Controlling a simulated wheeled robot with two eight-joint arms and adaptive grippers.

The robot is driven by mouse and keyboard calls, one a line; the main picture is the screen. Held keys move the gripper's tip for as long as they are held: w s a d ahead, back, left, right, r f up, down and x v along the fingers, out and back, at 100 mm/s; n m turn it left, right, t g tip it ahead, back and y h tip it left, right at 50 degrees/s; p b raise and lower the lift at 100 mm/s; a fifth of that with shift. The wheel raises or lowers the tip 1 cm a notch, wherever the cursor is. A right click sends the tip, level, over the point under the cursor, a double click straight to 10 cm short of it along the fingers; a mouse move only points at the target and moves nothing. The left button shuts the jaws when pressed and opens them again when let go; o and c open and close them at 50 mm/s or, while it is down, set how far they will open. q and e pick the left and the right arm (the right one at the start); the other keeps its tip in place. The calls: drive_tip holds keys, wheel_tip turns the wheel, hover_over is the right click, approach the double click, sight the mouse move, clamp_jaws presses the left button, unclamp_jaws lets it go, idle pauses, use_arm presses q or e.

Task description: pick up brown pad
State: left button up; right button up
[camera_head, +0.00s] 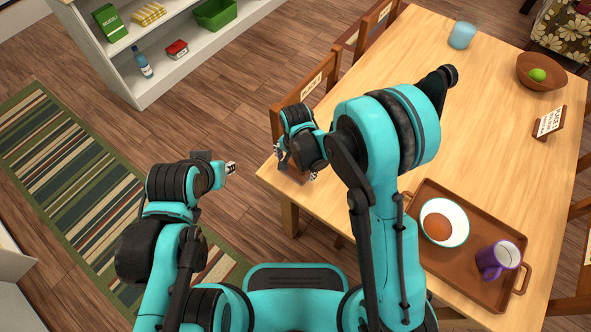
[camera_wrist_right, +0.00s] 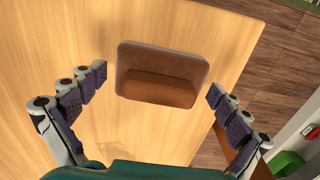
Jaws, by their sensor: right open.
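The brown pad (camera_wrist_right: 160,58) lies on the wooden table near its edge in the right wrist view. It has a flat rounded base and a thicker raised brown part along its near side. My right gripper (camera_wrist_right: 158,84) is open, with one finger on either side of the pad and a gap on both sides. In the head view my right gripper (camera_head: 297,167) hangs over the table's left corner and mostly hides the pad. My left gripper (camera_head: 231,168) is off the table to the left; its fingers are too small to judge.
The table (camera_head: 470,130) holds a brown tray (camera_head: 455,275) with a bowl (camera_head: 458,209) and a purple mug (camera_head: 498,260). A wooden bowl (camera_head: 541,72), a blue cup (camera_head: 462,35) and a sign (camera_head: 549,121) stand farther back. A chair (camera_head: 325,80) stands against the left edge.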

drive_tip(key=c, duration=1)
drive_tip(key=shift+r, duration=0.2)
drive_tip(key=shift+r, duration=0.25)
wheel_tip(320, 180, up, 4)
drive_tip(key=shift+p, duration=1.2)
drive_tip(key=d+r+p, duration=0.3)
drive_tip(key=d+r, duration=0.3)
drive_tip(key=d, duration=0.5)
drive_tip(key=shift+s+d, duration=0.35)
drive_tip(key=shift+s, duration=0.05)
drive_tip(key=shift+r, duration=0.1)
